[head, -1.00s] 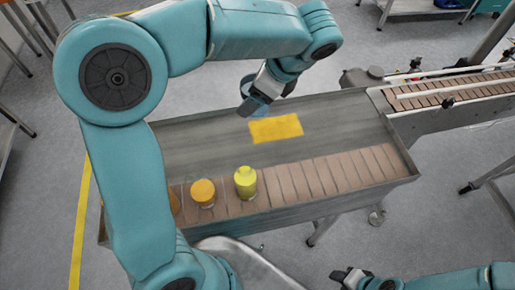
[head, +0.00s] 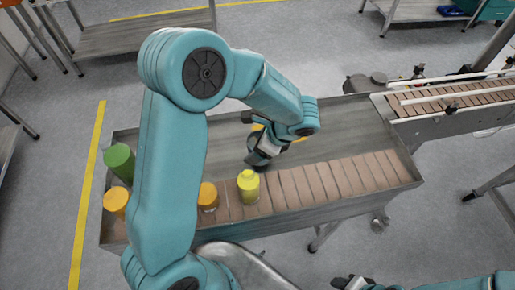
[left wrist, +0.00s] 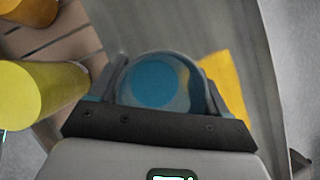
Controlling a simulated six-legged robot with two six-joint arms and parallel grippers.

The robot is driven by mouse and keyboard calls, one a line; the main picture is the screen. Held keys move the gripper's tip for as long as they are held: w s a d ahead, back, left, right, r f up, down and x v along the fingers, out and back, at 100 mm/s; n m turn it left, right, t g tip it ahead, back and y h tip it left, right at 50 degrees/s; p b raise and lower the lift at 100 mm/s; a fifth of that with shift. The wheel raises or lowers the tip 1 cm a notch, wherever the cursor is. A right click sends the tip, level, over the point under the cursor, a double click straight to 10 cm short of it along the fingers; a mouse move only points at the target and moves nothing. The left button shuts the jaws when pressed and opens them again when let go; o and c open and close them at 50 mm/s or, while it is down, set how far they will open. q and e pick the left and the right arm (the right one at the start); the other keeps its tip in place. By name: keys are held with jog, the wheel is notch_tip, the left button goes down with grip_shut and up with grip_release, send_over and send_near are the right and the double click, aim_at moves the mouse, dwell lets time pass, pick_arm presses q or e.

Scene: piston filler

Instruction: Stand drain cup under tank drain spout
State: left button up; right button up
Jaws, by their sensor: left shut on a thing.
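My left gripper (head: 262,152) is shut on a round, grey-rimmed cup that I take to be the drain cup. The left wrist view shows the cup (left wrist: 155,84) between the two fingers, with a blue round area inside it. In the head view the gripper hangs over the grey table, right behind a yellow bottle (head: 249,187), and mostly hides the cup. My right gripper (head: 350,281) is at the bottom edge, away from the table; its jaw opening is unclear. I cannot make out the tank drain spout.
Orange containers (head: 208,196) and a green container (head: 119,160) stand at the table's left part, beside my left arm. The yellow patch (left wrist: 226,82) lies near the cup. Brown slats (head: 320,182) run along the front, clear to the right. A conveyor (head: 460,96) joins at the right.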

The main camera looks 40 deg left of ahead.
pick_arm(q)
jog(key=shift+w+f, duration=0.1)
jog(key=shift+f, duration=0.9)
jog(key=o, duration=1)
